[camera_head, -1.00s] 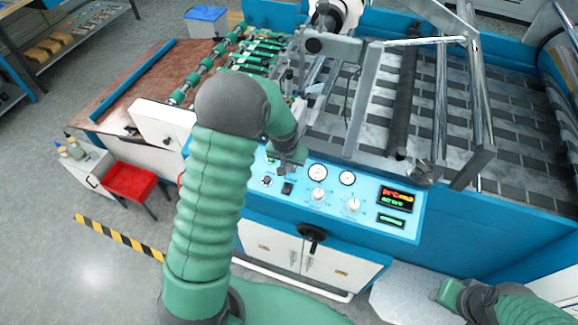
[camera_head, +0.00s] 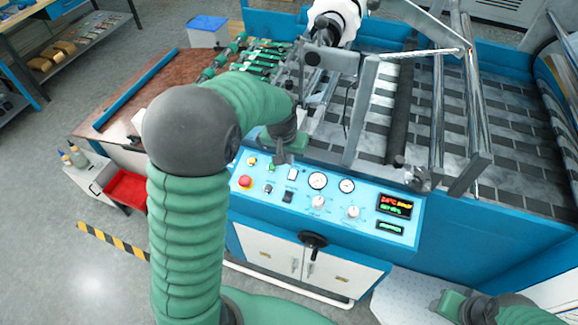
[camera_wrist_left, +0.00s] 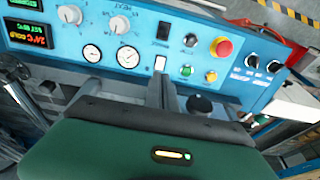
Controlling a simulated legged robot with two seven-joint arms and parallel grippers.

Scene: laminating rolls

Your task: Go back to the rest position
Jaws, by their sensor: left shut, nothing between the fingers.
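My left arm rises from the bottom of the head view and bends over toward the machine. My left gripper (camera_head: 281,154) is shut and empty, above the upper edge of the blue control panel (camera_head: 330,225). In the left wrist view its fingers (camera_wrist_left: 162,92) point at the panel, near a white switch (camera_wrist_left: 160,64). Whether they touch the panel I cannot tell. At the lower right of the head view only part of my right arm (camera_head: 500,308) shows; the state of its gripper cannot be made out.
The panel carries a red button (camera_head: 245,182), gauges, knobs and a lit display (camera_head: 395,205). Behind it lie the laminating machine's rollers (camera_head: 403,105) and a white roll (camera_head: 335,18). The floor at the left is mostly open.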

